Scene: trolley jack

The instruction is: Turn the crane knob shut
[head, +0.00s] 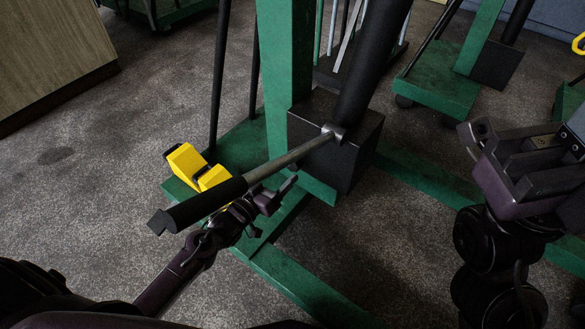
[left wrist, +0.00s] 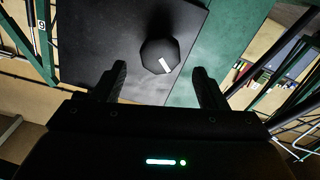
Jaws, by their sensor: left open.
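The crane knob (left wrist: 156,50) is a dark, many-sided knob with a short white mark on its face. In the left wrist view it sits on a black box (left wrist: 100,35), beside a green beam. My left gripper (left wrist: 159,78) is open, with its fingers pointing toward the knob. The knob shows just past and between the fingertips; no contact is visible. In the head view my left gripper (head: 278,192) is low, under the jack handle, near the crane's black box (head: 345,150); the knob cannot be made out there. My right gripper (head: 500,165) is at the right; its jaws are unclear.
The jack handle (head: 205,203) with a black grip slants over my left gripper. A green post (head: 285,70) and green base legs (head: 300,285) surround the area. Yellow blocks (head: 195,165) lie left of it. Open grey floor (head: 80,170) is at left.

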